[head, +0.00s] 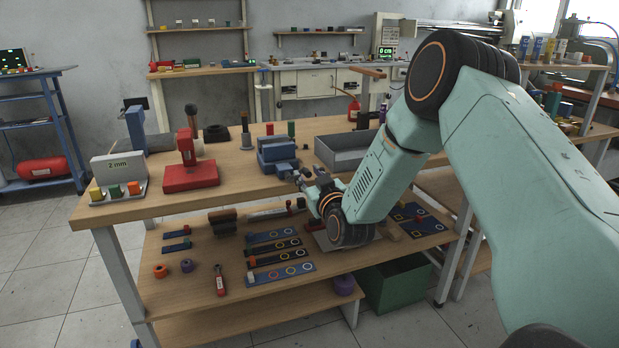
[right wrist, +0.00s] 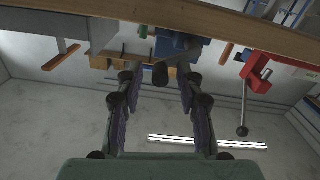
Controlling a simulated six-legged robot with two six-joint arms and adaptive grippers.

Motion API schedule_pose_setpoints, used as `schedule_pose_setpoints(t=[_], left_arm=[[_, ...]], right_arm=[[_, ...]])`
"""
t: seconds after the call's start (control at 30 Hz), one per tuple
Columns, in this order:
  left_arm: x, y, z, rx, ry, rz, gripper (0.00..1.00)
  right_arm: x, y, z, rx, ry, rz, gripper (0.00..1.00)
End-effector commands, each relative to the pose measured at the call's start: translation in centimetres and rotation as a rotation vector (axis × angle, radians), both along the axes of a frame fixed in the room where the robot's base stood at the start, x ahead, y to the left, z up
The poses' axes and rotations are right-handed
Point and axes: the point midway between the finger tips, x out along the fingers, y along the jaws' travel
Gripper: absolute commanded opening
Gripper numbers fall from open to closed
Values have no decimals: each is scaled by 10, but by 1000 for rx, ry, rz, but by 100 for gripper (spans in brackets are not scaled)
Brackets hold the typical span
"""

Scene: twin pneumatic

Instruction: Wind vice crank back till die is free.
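The blue vice (head: 277,154) stands near the front edge of the upper bench top. It also shows in the right wrist view (right wrist: 182,48), which is turned upside down. A crank with a dark rounded handle (right wrist: 160,74) sticks out from the vice toward me. My right gripper (head: 301,176) is at the front of the vice. In the right wrist view its two fingers (right wrist: 158,82) are spread wide on either side of the crank handle, with gaps on both sides. I cannot make out a die in the jaws. My left gripper is not in view.
A red press (head: 190,170) stands left of the vice and a grey tray (head: 346,150) right of it. The lower shelf holds blue and black strips (head: 280,273). A green bin (head: 396,283) is below.

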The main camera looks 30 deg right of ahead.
Motion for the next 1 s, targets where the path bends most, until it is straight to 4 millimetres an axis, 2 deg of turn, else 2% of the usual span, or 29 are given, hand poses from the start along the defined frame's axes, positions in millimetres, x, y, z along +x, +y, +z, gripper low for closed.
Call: schedule_pose_setpoints(t=[0.07, 0.4, 1.0], left_arm=[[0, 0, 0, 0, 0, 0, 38], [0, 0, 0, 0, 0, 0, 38], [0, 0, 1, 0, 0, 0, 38]], right_arm=[[0, 1, 0, 0, 0, 0, 28], [0, 1, 0, 1, 0, -1, 0], [0, 1, 0, -8, 2, 0, 0]])
